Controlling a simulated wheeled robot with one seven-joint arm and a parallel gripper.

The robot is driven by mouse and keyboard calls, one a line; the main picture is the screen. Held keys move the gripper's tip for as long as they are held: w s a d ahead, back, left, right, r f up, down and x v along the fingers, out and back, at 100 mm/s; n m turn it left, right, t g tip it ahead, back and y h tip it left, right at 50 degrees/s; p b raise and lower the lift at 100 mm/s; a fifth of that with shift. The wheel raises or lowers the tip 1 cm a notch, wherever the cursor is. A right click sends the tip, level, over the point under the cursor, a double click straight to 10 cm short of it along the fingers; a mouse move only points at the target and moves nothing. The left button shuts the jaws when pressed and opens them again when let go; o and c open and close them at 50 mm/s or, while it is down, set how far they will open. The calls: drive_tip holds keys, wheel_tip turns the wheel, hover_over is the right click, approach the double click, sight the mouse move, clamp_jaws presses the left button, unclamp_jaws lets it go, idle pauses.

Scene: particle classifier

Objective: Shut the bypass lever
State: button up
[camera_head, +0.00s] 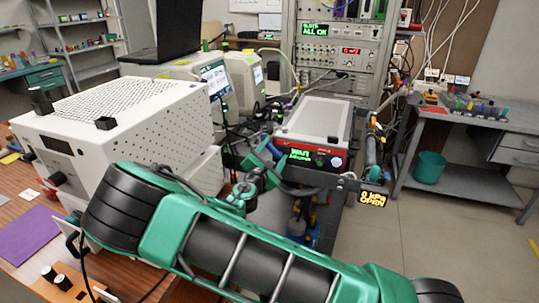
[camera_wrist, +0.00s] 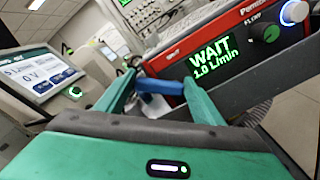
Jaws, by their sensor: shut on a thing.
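My gripper (camera_wrist: 160,87) has its two green fingers on either side of a blue bar (camera_wrist: 158,86), which looks like the bypass lever's handle. It is shut on this bar, just in front of the red-faced instrument. In the head view my gripper (camera_head: 262,168) is small and beyond my green and black arm, left of the same instrument. The lever's pivot and the pipe it sits on are hidden, so I cannot tell its angle. A small amber display (camera_head: 373,199) in the head view reads 0 kPa OPEN.
The red-faced instrument (camera_head: 314,157) shows WAIT, and 1.0 L/min in the wrist view (camera_wrist: 213,58). A perforated white box (camera_head: 130,120) stands on the wooden table at left. A grey rack (camera_head: 345,50) is behind. Open floor lies at right, before a workbench (camera_head: 450,120).

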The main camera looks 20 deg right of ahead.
drive_tip(key=shift+a+r+m, duration=0.1)
drive_tip(key=shift+r+m, duration=0.05)
drive_tip(key=shift+m, duration=0.25)
drive_tip(key=o, duration=0.9)
drive_tip(key=shift+w, duration=0.1)
drive_tip(key=shift+o, duration=0.7)
drive_tip(key=shift+f, duration=0.2)
drive_tip(key=shift+s, duration=0.2)
